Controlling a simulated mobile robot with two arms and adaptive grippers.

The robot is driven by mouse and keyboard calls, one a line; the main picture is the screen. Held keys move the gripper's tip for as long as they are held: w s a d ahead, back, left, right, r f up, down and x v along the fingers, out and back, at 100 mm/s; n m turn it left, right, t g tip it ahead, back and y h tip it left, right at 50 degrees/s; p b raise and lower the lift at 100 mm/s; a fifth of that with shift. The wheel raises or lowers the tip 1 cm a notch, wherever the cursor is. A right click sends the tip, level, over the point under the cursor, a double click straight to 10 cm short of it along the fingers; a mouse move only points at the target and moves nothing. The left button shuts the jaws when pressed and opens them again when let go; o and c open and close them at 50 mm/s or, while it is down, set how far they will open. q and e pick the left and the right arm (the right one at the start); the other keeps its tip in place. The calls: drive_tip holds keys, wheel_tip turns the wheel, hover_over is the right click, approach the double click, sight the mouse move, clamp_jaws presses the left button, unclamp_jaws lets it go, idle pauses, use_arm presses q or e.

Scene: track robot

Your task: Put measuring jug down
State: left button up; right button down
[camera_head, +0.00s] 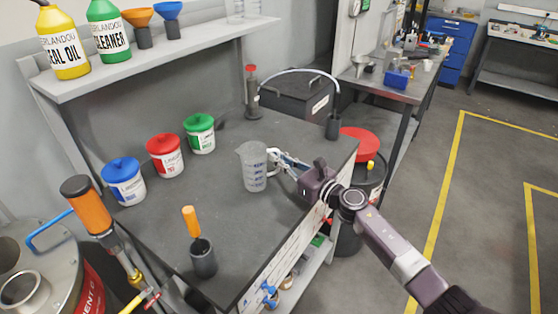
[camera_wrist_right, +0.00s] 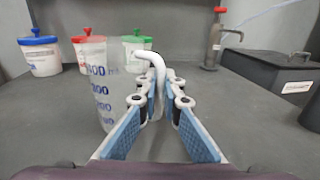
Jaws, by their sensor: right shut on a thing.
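The measuring jug (camera_head: 254,168) is a clear, upright beaker with dark volume marks, over the dark grey bench top (camera_head: 215,228). I cannot tell whether its base touches the bench. My right gripper (camera_head: 277,159) reaches in from the right and is shut on the jug's handle. In the right wrist view the jug (camera_wrist_right: 106,85) shows left of the fingers, and its curved pale handle (camera_wrist_right: 151,62) passes between the blue finger pads (camera_wrist_right: 158,103). My left gripper is not in view.
Blue (camera_head: 124,182), red (camera_head: 165,156) and green (camera_head: 200,134) lidded tubs stand left of the jug. A dark cup with an orange-handled tool (camera_head: 203,258) stands at the front. A pump bottle (camera_head: 252,95) stands behind. Bare bench surrounds the jug.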

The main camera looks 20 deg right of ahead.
drive_tip(key=shift+f, duration=0.15)
drive_tip(key=c, duration=2.1)
unclamp_jaws()
drive_tip(key=shift+r, duration=0.3)
drive_tip(key=b+v, duration=0.1)
drive_tip(key=v, duration=0.4)
drive_tip(key=b+v, duration=0.1)
drive_tip(key=v, duration=0.5)
drive_tip(key=shift+s+f, duration=0.1)
drive_tip(key=shift+f, duration=0.1)
drive_tip(key=shift+s+d+r, duration=0.1)
drive_tip(key=shift+s+d, duration=0.1)
drive_tip(key=shift+s, duration=0.2)
